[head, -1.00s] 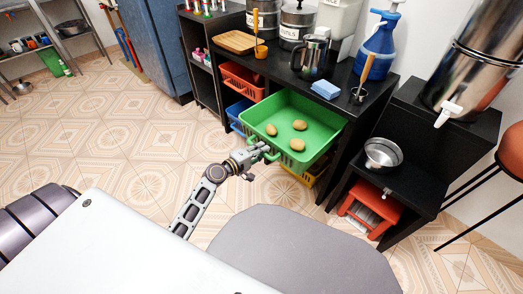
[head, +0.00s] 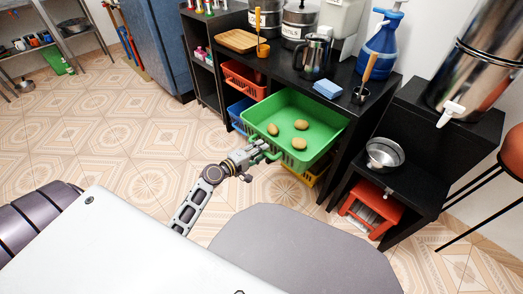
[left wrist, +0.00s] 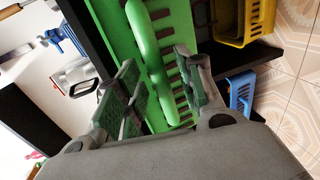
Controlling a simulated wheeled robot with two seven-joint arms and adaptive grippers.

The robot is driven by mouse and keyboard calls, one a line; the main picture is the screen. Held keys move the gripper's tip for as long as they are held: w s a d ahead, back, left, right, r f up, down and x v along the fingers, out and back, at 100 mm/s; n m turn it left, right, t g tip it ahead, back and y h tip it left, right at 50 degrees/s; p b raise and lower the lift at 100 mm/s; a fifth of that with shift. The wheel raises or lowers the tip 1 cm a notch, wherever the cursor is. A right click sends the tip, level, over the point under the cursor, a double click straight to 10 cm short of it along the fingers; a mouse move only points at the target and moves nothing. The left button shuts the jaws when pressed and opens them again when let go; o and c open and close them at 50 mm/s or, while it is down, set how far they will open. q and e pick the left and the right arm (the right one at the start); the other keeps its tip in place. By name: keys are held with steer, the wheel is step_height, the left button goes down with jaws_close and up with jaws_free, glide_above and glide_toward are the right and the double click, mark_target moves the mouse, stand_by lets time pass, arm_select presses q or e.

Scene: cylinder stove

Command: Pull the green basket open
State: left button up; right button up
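The green basket (head: 322,149) sticks well out of the black shelf unit, with several potatoes (head: 301,125) lying inside it. Its front handle also shows in the left wrist view (left wrist: 151,62). My left gripper (head: 262,151) is at the handle on the basket's front. In the left wrist view my left gripper (left wrist: 158,88) has its two fingers spread, one on each side of the green handle, with visible gaps between the pads and the handle. The fingers appear open around it, not clamped. My right gripper is in neither view.
An orange basket (head: 243,79) and a blue basket (head: 237,113) sit in the shelf left of the green one. A yellow basket (left wrist: 244,20) is below it. A grey seat (head: 305,255) stands in front. Tiled floor at the left is free.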

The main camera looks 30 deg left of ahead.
arm_select(q)
steer(key=v, duration=1)
steer(key=shift+s, duration=0.15)
stand_by(0.4)
stand_by(0.5)
